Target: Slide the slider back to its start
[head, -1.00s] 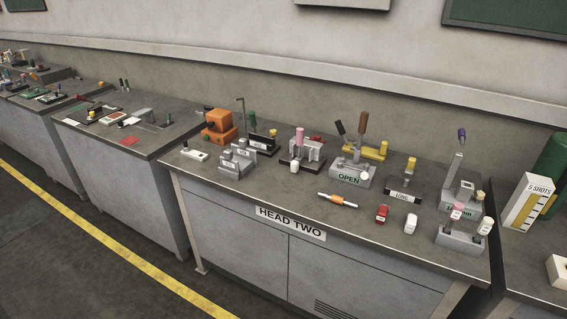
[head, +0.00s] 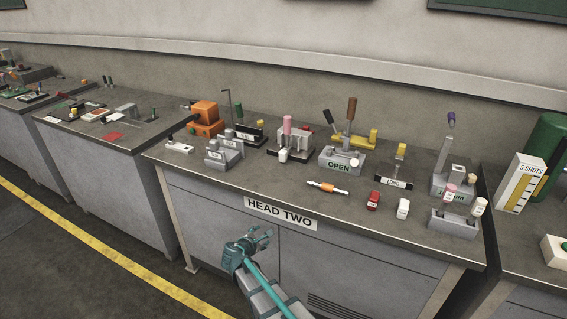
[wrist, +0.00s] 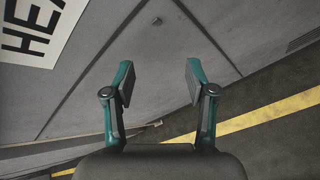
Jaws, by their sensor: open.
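My gripper (head: 262,236) is open and empty, in front of the cabinet doors of the bench marked HEAD TWO and below its top. In the wrist view its two teal fingers stand apart (wrist: 158,78) with only cabinet front and floor beyond them. The slider is not certain at this size. One candidate is the black fixture labelled LONG (head: 392,183) with a yellow knob (head: 401,149), at the right of the bench. Another is the black fixture with a yellow knob (head: 259,125) at the back left. My gripper is well apart from both.
The bench top (head: 260,185) holds a grey OPEN fixture (head: 342,160) with levers, a pink-handled fixture (head: 287,127), an orange block (head: 205,113), and a grey holder (head: 453,224) at the front right. An orange-banded rod (head: 327,187) and red and white pieces lie near the front.

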